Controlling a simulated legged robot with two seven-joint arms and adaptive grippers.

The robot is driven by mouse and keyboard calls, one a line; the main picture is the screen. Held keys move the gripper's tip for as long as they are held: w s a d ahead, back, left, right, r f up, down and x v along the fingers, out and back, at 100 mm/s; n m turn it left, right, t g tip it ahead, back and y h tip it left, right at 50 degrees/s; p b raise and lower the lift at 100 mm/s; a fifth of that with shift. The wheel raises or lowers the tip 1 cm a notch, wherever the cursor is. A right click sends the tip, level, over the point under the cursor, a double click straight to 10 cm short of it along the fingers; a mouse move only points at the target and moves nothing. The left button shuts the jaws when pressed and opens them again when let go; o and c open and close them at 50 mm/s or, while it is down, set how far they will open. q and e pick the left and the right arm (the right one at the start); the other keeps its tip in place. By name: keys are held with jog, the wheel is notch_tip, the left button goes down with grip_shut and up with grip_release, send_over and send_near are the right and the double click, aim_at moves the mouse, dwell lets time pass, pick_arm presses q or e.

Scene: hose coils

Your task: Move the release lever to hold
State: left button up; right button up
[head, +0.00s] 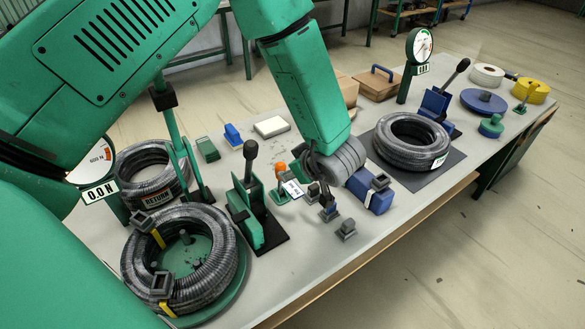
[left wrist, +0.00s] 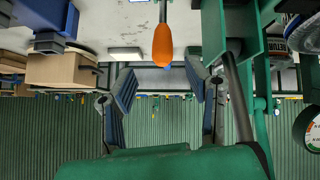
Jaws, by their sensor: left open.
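A small lever with an orange knob (head: 281,168) stands on a green base near the table's middle, beside a white tag (head: 292,189) too small to read. A larger black-knobbed lever (head: 251,150) stands on a green bracket to its left. No readable label shows which is the release lever. My left gripper (head: 318,189) is low over the table, just right of the orange knob, its fingers partly lost among grey parts. In the left wrist view the gripper (left wrist: 160,82) is open and empty, with the orange knob (left wrist: 163,46) appearing between and beyond its fingers. My right gripper is out of view.
Hose coils lie at the left (head: 188,215) and on a dark mat at the right (head: 411,138). A blue block (head: 376,198) and a grey clip (head: 346,228) are close to my gripper. A blue-based lever (head: 440,100) and a gauge (head: 420,46) stand farther back.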

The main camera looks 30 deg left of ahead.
pick_arm(q)
jog(key=shift+a, duration=0.1)
jog(key=c, duration=0.4)
jog(key=shift+f+m, duration=0.2)
jog(key=shift+m, duration=0.1)
grip_shut()
jog(key=s+d+f+m+t+y+b, duration=0.1)
jog(key=s+d+m+t+y+b, duration=0.3)
jog(key=m, duration=0.6)
jog(key=s+d+f+m+y+b, duration=0.15)
jog(key=d+m+b, duration=0.4)
jog(key=m, duration=0.55)
jog(key=x, duration=1.3)
jog(key=shift+a+r+h, duration=0.2)
jog(key=shift+a+h, duration=0.15)
jog(key=shift+a, duration=0.2)
